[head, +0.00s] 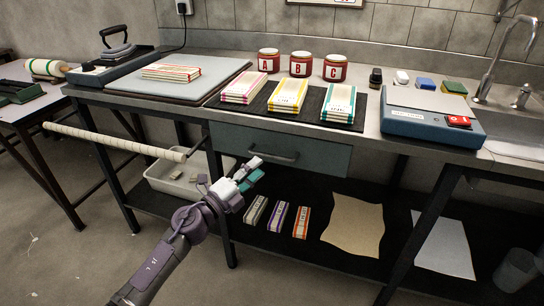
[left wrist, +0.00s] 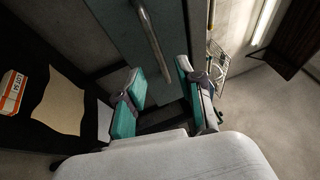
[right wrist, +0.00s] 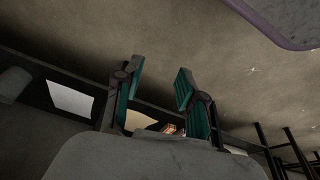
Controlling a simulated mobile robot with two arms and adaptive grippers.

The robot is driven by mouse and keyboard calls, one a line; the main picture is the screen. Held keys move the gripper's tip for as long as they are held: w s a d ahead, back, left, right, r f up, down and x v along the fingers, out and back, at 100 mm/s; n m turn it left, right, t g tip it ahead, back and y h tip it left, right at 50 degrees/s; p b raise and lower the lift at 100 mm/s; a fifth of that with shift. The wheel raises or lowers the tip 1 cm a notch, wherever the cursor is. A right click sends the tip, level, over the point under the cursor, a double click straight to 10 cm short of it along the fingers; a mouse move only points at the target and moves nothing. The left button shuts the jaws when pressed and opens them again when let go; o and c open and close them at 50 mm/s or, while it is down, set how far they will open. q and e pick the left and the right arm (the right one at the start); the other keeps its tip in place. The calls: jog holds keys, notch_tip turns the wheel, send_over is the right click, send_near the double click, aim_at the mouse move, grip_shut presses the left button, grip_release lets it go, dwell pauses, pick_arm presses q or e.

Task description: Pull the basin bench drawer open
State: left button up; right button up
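The basin bench drawer has a grey-green front (head: 325,162) under the bench top, and it looks shut, flush with the bench. Its bar handle (head: 273,155) is on the left part of the front. My left gripper (head: 254,168) is open and empty, just left of and below the handle, apart from it. In the left wrist view the drawer front (left wrist: 112,30) and handle (left wrist: 154,40) lie ahead of the open fingers (left wrist: 160,82). My right gripper (right wrist: 158,80) shows only in its own wrist view, open and empty, facing the floor and lower shelf.
A pale rail (head: 115,141) sticks out left of the drawer. The lower shelf holds a white bin (head: 180,185), several small packs (head: 277,216) and a tan cloth (head: 354,224). Cloth stacks (head: 288,93) and red jars (head: 303,64) stand on the bench. The floor in front is clear.

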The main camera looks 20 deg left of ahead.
aim_at(271, 156)
pick_arm(q)
jog(key=x, duration=0.6)
jog(key=shift+w+d, duration=0.15)
jog(key=shift+w, duration=0.15)
grip_shut()
